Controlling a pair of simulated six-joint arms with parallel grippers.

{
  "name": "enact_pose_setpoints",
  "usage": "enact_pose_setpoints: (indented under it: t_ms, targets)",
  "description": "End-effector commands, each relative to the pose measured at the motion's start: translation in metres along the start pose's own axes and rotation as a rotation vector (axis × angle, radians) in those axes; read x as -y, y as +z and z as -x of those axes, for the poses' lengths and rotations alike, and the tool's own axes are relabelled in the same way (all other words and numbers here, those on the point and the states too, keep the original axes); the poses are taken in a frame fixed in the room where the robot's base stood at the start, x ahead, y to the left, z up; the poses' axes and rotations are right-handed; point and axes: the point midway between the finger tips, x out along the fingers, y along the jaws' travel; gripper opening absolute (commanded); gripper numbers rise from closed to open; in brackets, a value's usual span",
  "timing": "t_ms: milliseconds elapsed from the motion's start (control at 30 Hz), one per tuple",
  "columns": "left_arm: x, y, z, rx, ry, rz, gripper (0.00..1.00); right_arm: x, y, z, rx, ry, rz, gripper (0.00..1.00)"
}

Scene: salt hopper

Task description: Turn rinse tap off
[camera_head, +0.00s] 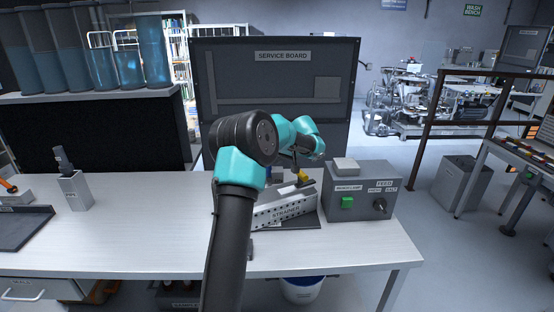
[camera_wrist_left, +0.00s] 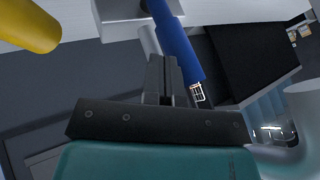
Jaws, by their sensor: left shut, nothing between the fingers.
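In the left wrist view, my left gripper (camera_wrist_left: 163,82) is shut and empty, its two fingers together. A blue rod-like handle (camera_wrist_left: 180,42) runs just beyond and to the right of the fingertips; I cannot tell whether they touch. A thick yellow handle (camera_wrist_left: 28,27) is at the upper left, apart from the fingers. In the head view, a small blue part (camera_head: 277,173) and a yellow part (camera_head: 303,175) show behind the strainer, below my teal wrist. No label shows which is the rinse tap. The fingers are hard to make out there. My right gripper is not in view.
The strainer box (camera_head: 286,212) stands on the pale bench (camera_head: 130,215). A grey control box (camera_head: 358,200) with a green button and a feed knob stands to its right. The service board (camera_head: 275,75) rises behind. The bench's left-middle is mostly clear.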

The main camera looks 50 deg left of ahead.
Motion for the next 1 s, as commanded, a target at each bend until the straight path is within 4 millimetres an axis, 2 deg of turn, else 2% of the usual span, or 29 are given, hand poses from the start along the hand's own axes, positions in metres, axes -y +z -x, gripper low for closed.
enact_pose_setpoints:
  t_ms: [267,400,700,833,1000]
  targets:
    - [-0.026,-0.001,0.016,0.003,-0.003,0.005,0.0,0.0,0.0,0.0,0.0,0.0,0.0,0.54]
    - [-0.019,-0.003,0.046,0.002,-0.002,0.008,0.0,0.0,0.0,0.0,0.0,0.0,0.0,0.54]
    - [-0.013,-0.004,0.098,0.003,-0.002,0.007,0.0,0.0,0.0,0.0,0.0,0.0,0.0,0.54]
    - [-0.011,-0.004,0.11,0.003,-0.003,0.007,0.0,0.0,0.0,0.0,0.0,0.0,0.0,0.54]
    - [-0.01,-0.004,0.114,0.004,-0.004,0.006,0.0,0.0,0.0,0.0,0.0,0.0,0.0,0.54]
